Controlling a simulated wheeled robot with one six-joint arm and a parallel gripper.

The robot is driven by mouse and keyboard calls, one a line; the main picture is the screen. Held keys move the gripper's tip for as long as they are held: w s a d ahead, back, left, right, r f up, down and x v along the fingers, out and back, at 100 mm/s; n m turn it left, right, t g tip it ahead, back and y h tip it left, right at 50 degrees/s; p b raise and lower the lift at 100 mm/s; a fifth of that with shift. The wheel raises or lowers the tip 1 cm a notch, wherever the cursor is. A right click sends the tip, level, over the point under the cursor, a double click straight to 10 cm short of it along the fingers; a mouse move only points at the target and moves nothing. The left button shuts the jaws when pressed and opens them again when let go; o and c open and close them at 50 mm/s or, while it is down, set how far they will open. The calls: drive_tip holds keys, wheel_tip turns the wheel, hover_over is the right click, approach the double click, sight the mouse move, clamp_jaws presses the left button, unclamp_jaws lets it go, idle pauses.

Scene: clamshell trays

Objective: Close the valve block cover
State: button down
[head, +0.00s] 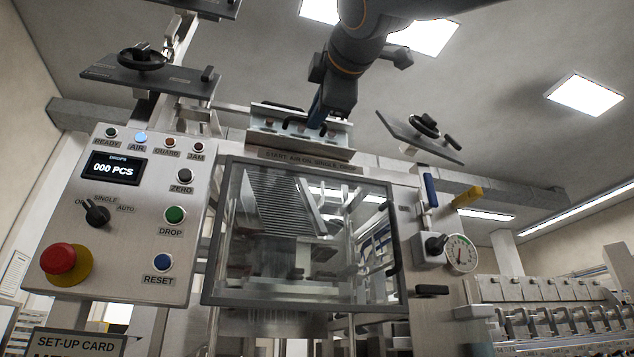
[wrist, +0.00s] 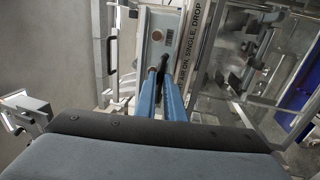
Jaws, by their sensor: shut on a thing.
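The valve block (head: 268,124) is a pale metal box with several small knobs, at the top centre of the machine in the head view. It also shows in the wrist view (wrist: 155,22). Dark bar handles show at its front and top in the head view. My gripper (head: 317,118) reaches down from above to its front right. In the wrist view my gripper's blue fingers (wrist: 164,78) are shut on a black handle (wrist: 166,62), which seems to belong to the valve block cover. My fingers hide part of it. I cannot tell how far the cover stands open.
A control panel (head: 136,262) stands at the left. A framed clear guard door (head: 212,285) is below the valve block. Plates with black handwheels (head: 143,56) (head: 424,124) flank the top. A gauge (head: 461,253) is at the right.

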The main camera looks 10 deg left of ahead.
drive_tip(key=c, duration=1.8)
unclamp_jaws()
drive_tip(key=shift+c, duration=0.2)
drive_tip(key=b+v, duration=0.8)
